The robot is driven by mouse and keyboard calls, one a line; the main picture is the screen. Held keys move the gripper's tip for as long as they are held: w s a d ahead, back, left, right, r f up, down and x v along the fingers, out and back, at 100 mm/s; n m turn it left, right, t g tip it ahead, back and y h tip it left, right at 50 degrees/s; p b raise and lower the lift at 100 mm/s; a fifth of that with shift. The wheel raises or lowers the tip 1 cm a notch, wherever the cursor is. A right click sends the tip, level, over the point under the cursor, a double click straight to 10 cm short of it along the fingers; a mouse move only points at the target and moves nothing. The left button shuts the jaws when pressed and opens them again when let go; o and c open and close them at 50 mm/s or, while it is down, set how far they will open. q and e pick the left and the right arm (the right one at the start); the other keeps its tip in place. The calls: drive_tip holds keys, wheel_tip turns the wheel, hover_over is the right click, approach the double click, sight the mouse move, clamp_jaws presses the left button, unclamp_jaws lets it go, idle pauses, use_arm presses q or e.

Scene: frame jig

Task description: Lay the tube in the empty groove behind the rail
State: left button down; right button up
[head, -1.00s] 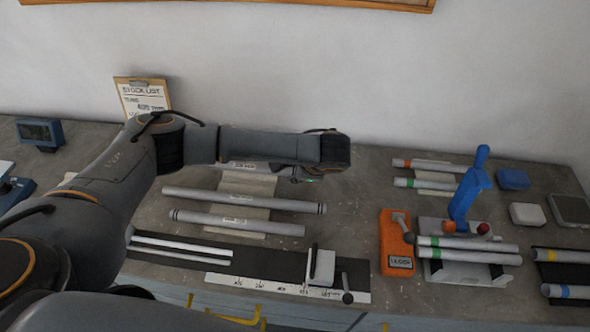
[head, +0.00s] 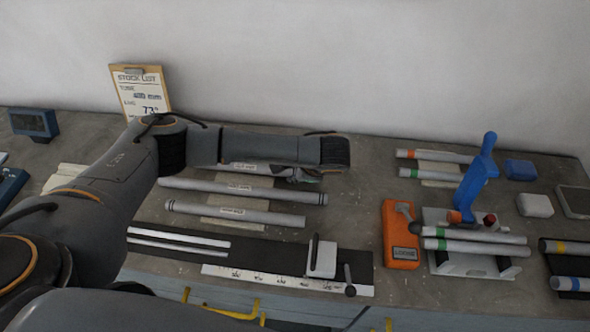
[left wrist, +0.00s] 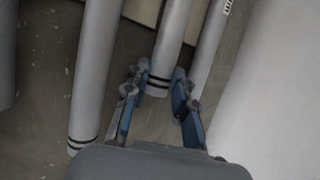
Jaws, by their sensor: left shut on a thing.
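In the left wrist view the fingers (left wrist: 160,95) are shut on the end of a grey tube (left wrist: 168,45) with two black bands. In the head view this tube (head: 246,168) is largely hidden by my arm. A black jig base (head: 270,256) lies along the front, with two pale parallel strips (head: 180,238) at its left. I cannot tell clearly which part is the rail or the groove. My right gripper is not in view.
Two more grey tubes (head: 240,190) (head: 235,213) lie just in front of the held one on a pale rack. A white stop block (head: 321,259) with levers stands on the jig. An orange case (head: 401,236) and a blue clamp (head: 475,185) over banded tubes stand at right.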

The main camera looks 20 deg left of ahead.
use_arm(q)
drive_tip(key=c, duration=1)
unclamp_jaws()
drive_tip(key=shift+f, duration=0.1)
drive_tip(key=v, duration=1.2)
